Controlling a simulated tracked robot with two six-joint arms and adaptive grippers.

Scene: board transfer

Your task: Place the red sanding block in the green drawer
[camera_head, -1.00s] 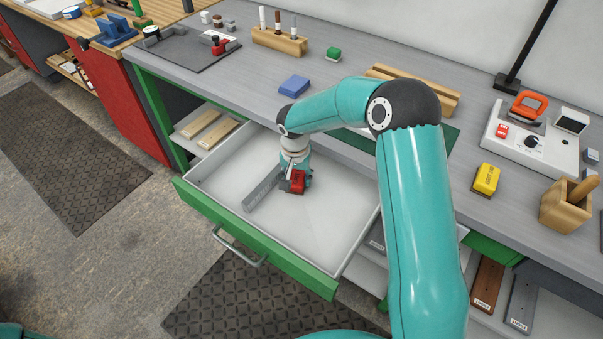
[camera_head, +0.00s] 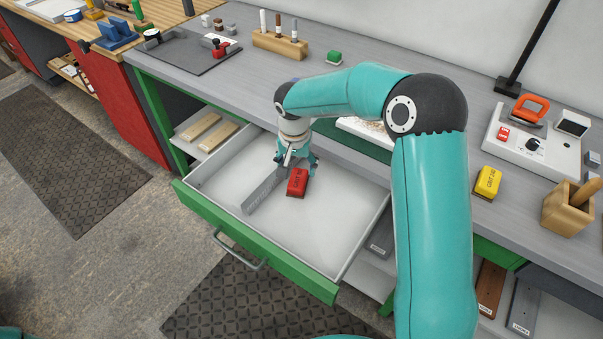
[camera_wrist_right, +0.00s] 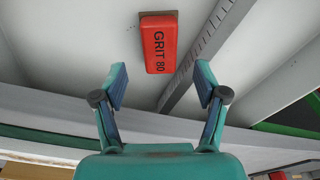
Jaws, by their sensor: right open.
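My right gripper (camera_head: 297,160) is over the drawer just behind the block. In the wrist view its two fingers (camera_wrist_right: 161,88) stand wide apart with nothing between them. My left gripper is not in view.
On the grey bench (camera_head: 260,75), a yellow block (camera_head: 487,181), a green block (camera_head: 334,57) and a wooden pen holder (camera_head: 280,45) stand around. The drawer's right part is bare.

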